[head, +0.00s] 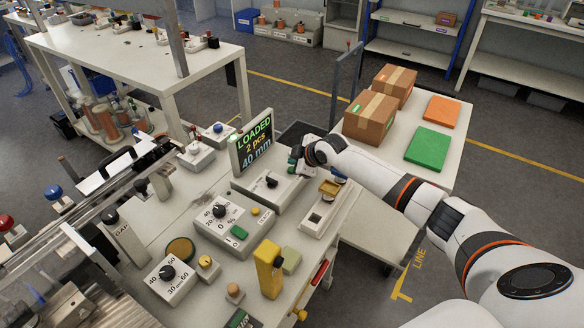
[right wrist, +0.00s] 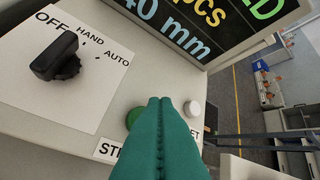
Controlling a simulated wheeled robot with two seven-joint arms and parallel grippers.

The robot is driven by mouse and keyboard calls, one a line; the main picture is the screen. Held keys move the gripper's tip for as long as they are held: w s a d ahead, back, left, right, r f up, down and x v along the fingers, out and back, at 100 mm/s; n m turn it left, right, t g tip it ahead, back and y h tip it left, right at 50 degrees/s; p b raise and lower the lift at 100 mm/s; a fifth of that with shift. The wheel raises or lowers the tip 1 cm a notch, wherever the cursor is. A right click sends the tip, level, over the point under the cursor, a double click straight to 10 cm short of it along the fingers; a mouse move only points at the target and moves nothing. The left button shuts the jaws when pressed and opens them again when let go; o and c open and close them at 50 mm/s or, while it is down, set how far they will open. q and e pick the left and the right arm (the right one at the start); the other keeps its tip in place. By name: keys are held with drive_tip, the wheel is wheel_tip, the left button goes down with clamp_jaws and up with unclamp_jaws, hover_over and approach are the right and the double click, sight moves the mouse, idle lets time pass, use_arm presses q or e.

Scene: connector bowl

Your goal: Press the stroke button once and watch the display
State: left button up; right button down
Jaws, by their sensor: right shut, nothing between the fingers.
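The display (head: 252,142) stands upright on a grey control box (head: 262,196) and reads "LOADED 2 pcs 40 mm". Its lower part also shows in the right wrist view (right wrist: 180,30). A round green button (right wrist: 133,117) sits on the box beside a label starting "ST"; the fingers hide the rest of the label and part of the button. My right gripper (head: 295,158) is at the box's right end, its teal fingers (right wrist: 160,101) shut and empty. The fingertips overlap the green button in the picture; I cannot tell whether they touch it. My left gripper is not in view.
A white button (right wrist: 193,108) with a label ending "ET" is right of the fingers. A black OFF/HAND/AUTO knob (right wrist: 58,56) is at left. A dial box (head: 226,222) and a yellow block (head: 269,268) stand nearer. Cardboard boxes (head: 369,118) stand on the right table.

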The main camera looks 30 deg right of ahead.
drive_tip(key=shift+r+p, duration=1.75)
drive_tip(key=shift+r, duration=0.55)
drive_tip(key=shift+f, duration=0.1)
